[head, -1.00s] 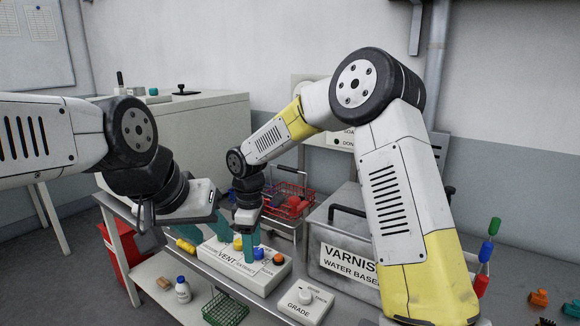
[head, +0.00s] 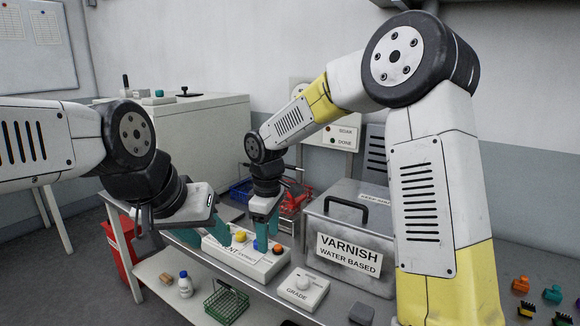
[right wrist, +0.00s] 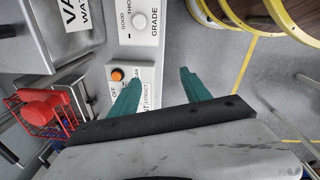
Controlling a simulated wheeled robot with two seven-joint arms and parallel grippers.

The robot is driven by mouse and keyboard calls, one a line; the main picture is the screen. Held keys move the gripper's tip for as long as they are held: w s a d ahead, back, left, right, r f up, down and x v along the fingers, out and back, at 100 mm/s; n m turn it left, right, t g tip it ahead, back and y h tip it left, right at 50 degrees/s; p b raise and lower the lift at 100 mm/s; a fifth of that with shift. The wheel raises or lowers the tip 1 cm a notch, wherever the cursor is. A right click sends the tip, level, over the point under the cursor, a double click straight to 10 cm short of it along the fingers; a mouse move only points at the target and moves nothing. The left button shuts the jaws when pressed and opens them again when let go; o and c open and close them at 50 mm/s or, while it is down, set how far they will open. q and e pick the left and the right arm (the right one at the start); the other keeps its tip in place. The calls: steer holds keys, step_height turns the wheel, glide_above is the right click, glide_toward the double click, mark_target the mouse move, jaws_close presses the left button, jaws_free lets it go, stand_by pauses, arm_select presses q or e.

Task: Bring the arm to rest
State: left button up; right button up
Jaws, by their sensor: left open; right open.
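My left gripper (head: 216,230) is at the left end of the vent panel, open.
A grey varnish box (head: 345,250) stands right of the vent panel. A grade panel (head: 303,288) with a knob is in front. A red basket (head: 296,200) is behind my right gripper. A green basket (head: 227,305) and white bottle (head: 185,284) sit on the lower shelf.

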steer(key=s+d+r+m+t, duration=0.2)
steer(key=s+d+r+m, duration=0.2)
steer(key=d+r, duration=0.4)
steer(key=s+d+r+m+t+y, duration=0.1)
steer(key=s+d+r+m, duration=0.1)
steer(key=s+d+m, duration=0.3)
steer(key=s+d+r+m+t+y, duration=0.1)
steer(key=s+d+r+m+t, duration=0.1)
steer(key=s+d, duration=0.4)
steer(key=s+r+m, duration=0.1)
steer(key=s+m, duration=0.1)
steer(key=s, duration=0.2)
steer(key=shift+s+d+m, duration=0.25)
steer(key=shift+d+m, duration=0.1)
steer(key=shift+m, duration=0.05)
